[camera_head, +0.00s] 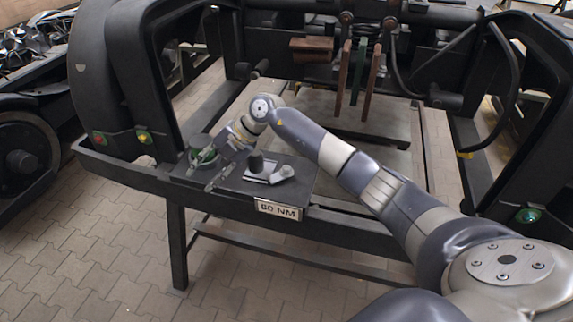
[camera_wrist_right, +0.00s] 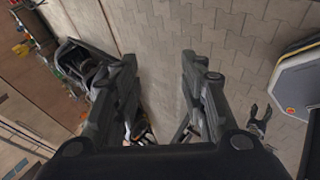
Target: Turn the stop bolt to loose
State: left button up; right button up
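A dark plate (camera_head: 300,188) with a "60 NM" label (camera_head: 278,210) sits on the black frame. On it stand a dark upright cylinder (camera_head: 256,163) on a light grey base and a small grey angled piece (camera_head: 282,174). A green round part (camera_head: 204,157) lies at the plate's left end. I cannot tell which of these is the stop bolt. My right gripper (camera_head: 202,178) is open over the left part of the plate, left of the cylinder, by the green part. In the right wrist view its fingers (camera_wrist_right: 158,75) are apart with nothing between them. My left gripper is not in view.
Black frame beams (camera_head: 345,225) run in front of and around the plate. Reddish-brown bars (camera_head: 357,75) hang behind it. A red light (camera_head: 100,138) and a yellow-green light (camera_head: 144,137) sit at left. Paved floor (camera_head: 90,250) is clear at front left.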

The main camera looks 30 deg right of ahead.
jog(key=d+m+g+h, duration=0.15)
jog(key=d+h, duration=0.35)
jog(key=d, duration=0.7)
jog(key=m+g+h, duration=0.2)
jog(key=m+h, duration=0.1)
send_near(287, 167)
notch_tip(287, 167, down, 9)
jog(key=shift+a+f+p, duration=0.1)
jog(key=shift+a+p, duration=0.05)
jog(key=shift+p, duration=0.9)
jog(key=shift+s, duration=0.1)
grip_shut()
